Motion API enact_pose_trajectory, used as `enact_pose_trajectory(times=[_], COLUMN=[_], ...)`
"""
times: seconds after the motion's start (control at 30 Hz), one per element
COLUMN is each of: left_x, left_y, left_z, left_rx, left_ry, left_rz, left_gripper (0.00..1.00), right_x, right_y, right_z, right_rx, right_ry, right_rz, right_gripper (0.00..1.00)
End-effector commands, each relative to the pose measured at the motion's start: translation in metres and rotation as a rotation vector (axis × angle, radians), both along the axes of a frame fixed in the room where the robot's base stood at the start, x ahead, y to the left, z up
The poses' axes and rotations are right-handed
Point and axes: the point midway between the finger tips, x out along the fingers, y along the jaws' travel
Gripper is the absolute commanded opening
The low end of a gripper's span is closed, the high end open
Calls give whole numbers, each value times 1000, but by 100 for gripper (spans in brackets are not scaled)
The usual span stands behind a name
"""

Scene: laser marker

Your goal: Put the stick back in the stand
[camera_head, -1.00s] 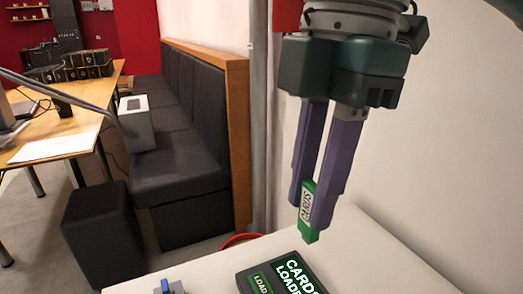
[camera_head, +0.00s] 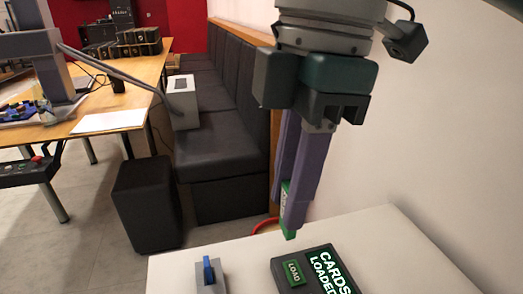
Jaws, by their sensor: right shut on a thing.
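My right gripper (camera_head: 292,205) points down above the white table and is shut on a small green stick (camera_head: 287,212). The stick is mostly hidden by the purple fingers; its lower end shows below them, apart from the tabletop. A grey block with a blue upright piece (camera_head: 208,272) sits at the table's near left, below and left of the gripper. It may be the stand, but I cannot tell for sure. My left gripper is not in view.
A dark device (camera_head: 316,270) with a green LOAD button and a "CARDS LOADED" display lies on the white table (camera_head: 385,235), right of the grey block. A white wall stands at right. A black bench (camera_head: 215,145), dark stool (camera_head: 147,205) and wooden desk (camera_head: 110,105) are behind.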

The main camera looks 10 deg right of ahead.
Motion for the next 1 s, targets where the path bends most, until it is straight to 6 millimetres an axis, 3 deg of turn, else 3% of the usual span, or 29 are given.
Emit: enact_pose_trajectory(times=[0.4, 0.8, 1.0], left_x=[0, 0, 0], left_y=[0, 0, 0], left_z=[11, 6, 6], left_rx=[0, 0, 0], left_ry=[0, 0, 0], left_rz=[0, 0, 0], left_gripper=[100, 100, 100], right_x=[14, 28, 31], right_y=[46, 87, 95], right_z=[2, 0, 1], right_rx=[-1, -1, -2], right_ry=[0, -1, -1], right_rz=[3, 1, 1], right_gripper=[0, 0, 0])
